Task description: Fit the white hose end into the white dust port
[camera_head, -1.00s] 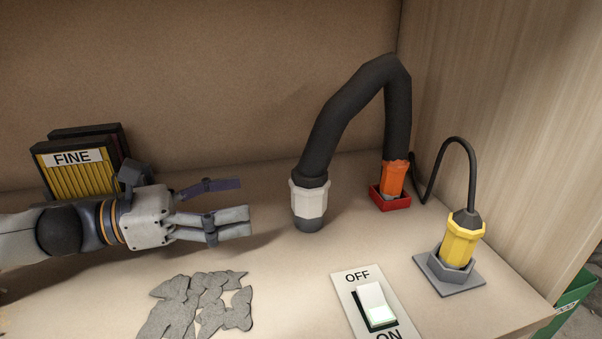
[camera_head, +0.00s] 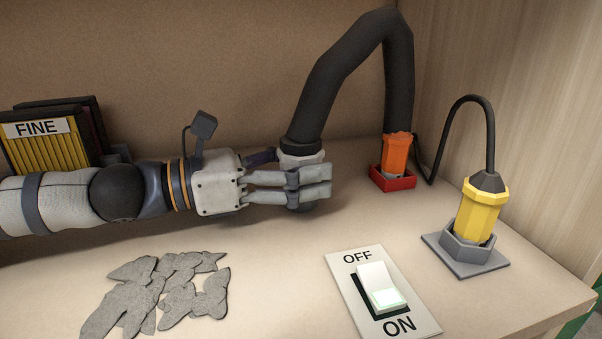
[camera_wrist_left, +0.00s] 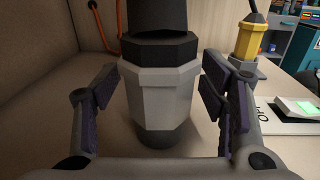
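The white hose end (camera_head: 300,158) hangs on the black hose (camera_head: 335,85), upright, with a dark tip at its bottom. My left gripper (camera_head: 290,178) reaches it from the left and partly hides it in the head view. In the left wrist view the white hose end (camera_wrist_left: 160,98) stands between the two fingers of my left gripper (camera_wrist_left: 165,110). The fingers are apart, with a gap on each side. The hose's other end has an orange collar (camera_head: 396,153) in a red socket (camera_head: 392,183). I see no white dust port. My right gripper is not in view.
A yellow plug (camera_head: 479,210) sits in a grey socket (camera_head: 466,255) at the right. A rocker switch plate (camera_head: 400,318) is at the front. Grey scraps (camera_head: 165,290) lie front left. A box marked FINE (camera_head: 45,150) stands at the back left.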

